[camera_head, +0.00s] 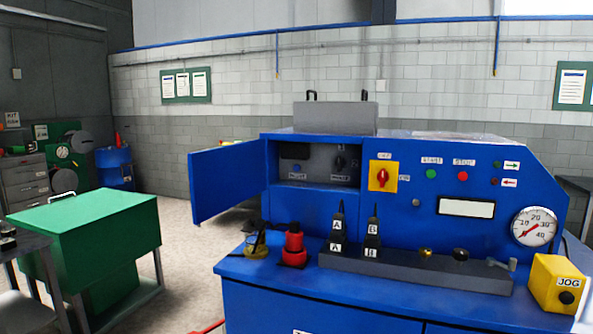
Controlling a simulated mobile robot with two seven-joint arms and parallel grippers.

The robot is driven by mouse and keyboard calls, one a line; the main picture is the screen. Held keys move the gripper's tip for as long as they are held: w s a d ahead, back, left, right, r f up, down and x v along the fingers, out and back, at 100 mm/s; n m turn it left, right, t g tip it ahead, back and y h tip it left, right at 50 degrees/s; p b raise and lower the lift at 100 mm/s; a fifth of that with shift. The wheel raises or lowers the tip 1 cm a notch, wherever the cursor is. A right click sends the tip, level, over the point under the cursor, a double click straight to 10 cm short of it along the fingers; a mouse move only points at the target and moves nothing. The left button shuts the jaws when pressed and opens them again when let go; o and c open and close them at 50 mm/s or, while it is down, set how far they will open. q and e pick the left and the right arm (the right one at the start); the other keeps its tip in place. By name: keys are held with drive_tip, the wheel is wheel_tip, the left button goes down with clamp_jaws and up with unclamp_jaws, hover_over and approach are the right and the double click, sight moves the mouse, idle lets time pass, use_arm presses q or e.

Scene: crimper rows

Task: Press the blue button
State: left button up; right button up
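A small round blue button (296,168) is on the grey panel (317,178) inside an open compartment of the blue machine (400,228). A label sits just below the button; its text is too small to read surely. The compartment's blue door (228,180) stands swung open to the left. A dark knob (340,162) is to the right of the button on the same panel. Nothing covers the button. Neither of my grippers shows in the head view.
A yellow plate with a red switch (382,176), a green button (431,174) and a red button (463,177) are right of the compartment. A red-and-black object (294,248) and black pieces marked A and B stand on the ledge. A green cabinet (90,240) stands left; floor shows between.

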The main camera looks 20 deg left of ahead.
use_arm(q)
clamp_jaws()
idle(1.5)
